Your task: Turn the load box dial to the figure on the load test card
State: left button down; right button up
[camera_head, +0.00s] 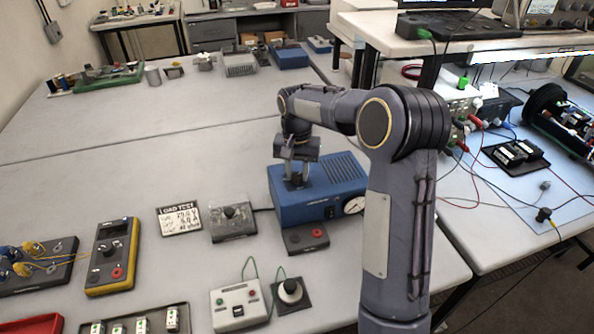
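The load test card (180,220) lies on the table left of centre. It reads "LOAD TEST" over several lines of figures too small to read surely. A blue box (290,212) with slots on top and a round white gauge (354,205) stands right of it. I cannot tell which of these is the load box. My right gripper (297,178) points down at the blue box's top; its fingertips are small and dark, so grip and contact are unclear. My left gripper is not in view.
A yellow meter (112,256), a white switch box (238,305) and a round black-and-white knob (290,291) stand nearer. The table (160,120) behind is mostly clear.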

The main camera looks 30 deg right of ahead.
jog(key=shift+c, duration=0.5)
jog(key=shift+n, duration=0.4)
jog(key=n, duration=0.4)
jog(key=shift+n, duration=0.3)
jog(key=n+p, duration=0.1)
jog(key=n, duration=1.1)
jog(key=shift+r+n+p, duration=0.1)
jog(key=shift+n+p, duration=0.25)
jog(key=shift+n, duration=0.05)
jog(key=n, duration=0.5)
jog(key=shift+n+p, duration=0.3)
jog(key=shift+p, duration=0.05)
